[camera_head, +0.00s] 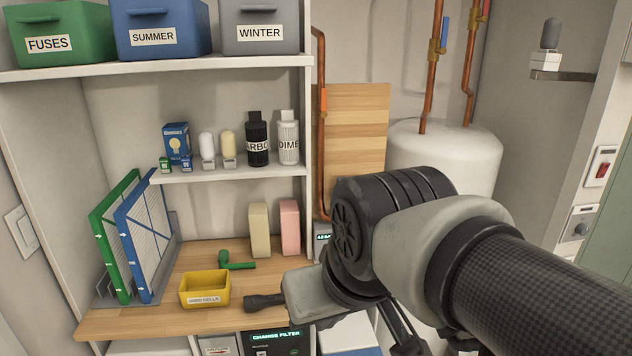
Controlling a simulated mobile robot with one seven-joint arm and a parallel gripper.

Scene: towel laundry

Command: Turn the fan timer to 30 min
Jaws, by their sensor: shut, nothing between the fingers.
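The likely fan timer is a small wall plate with a round grey knob (581,229) at the right edge of the view, below a red rocker switch. Its markings are too small to read, so I cannot tell its setting. My arm comes in from the lower right and bends down in front of the shelf. My gripper (403,336) is partly in view at the bottom, as dark finger parts below my wrist. It is shut and empty, left of and lower than the knob, and well apart from it. The fingertips are not clearly seen.
The red rocker switch (603,168) sits just above the knob. A white tank (445,145) with copper pipes stands behind my arm. The wooden bench (195,262) holds a yellow bin (205,289), framed filters (140,235) and a green tool (235,263). A small ledge (560,76) juts out upper right.

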